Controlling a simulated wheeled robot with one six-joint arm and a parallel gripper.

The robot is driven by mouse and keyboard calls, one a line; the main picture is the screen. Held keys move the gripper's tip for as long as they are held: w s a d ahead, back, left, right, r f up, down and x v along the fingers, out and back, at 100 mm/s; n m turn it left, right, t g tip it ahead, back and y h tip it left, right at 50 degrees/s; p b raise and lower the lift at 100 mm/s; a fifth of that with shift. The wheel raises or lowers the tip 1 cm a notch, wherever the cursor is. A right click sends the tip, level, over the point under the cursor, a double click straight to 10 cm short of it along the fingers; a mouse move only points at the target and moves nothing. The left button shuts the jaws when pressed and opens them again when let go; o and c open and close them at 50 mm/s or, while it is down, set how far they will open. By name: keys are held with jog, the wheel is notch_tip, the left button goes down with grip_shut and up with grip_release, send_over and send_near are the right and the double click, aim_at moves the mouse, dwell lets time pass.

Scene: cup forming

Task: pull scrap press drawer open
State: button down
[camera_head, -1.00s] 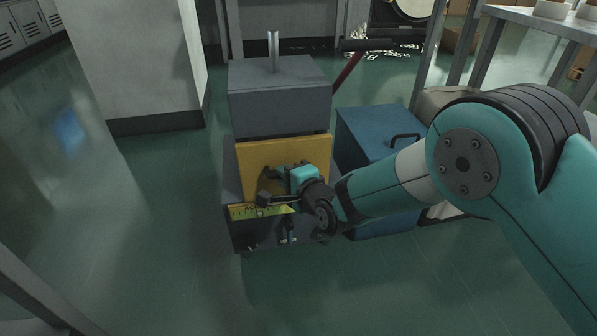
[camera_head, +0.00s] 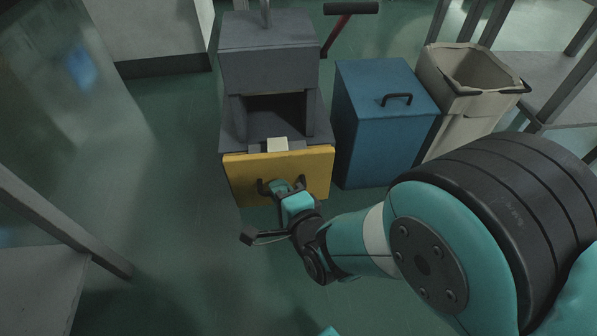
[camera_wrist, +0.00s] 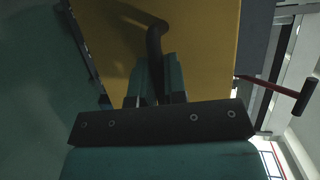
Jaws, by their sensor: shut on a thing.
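The scrap press (camera_head: 268,65) is a grey block-shaped machine in the upper middle of the head view. Its drawer has a yellow front panel (camera_head: 240,175), which stands out from the press body. A dark opening (camera_head: 275,115) shows behind and above the panel. A black handle (camera_head: 263,187) is on the panel and also shows in the wrist view (camera_wrist: 154,42). My gripper (camera_head: 281,187) is shut on this handle, with its teal fingers on either side of it in the wrist view (camera_wrist: 157,85). The fingers hide part of the handle.
A pale block (camera_head: 277,144) shows just behind the panel's top edge. A blue bin (camera_head: 385,125) with a black handle stands close on the right, then a beige lined bin (camera_head: 465,100). A red-handled tool (camera_head: 340,30) is behind. Floor left of the press is clear.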

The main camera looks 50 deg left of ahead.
jog(key=shift+s+d, duration=0.15)
jog(key=c, duration=1.2)
grip_release()
jog(key=b+v, duration=1.6)
jog(key=v, duration=0.1)
jog(key=shift+d, duration=0.15)
jog(key=shift+r, duration=0.1)
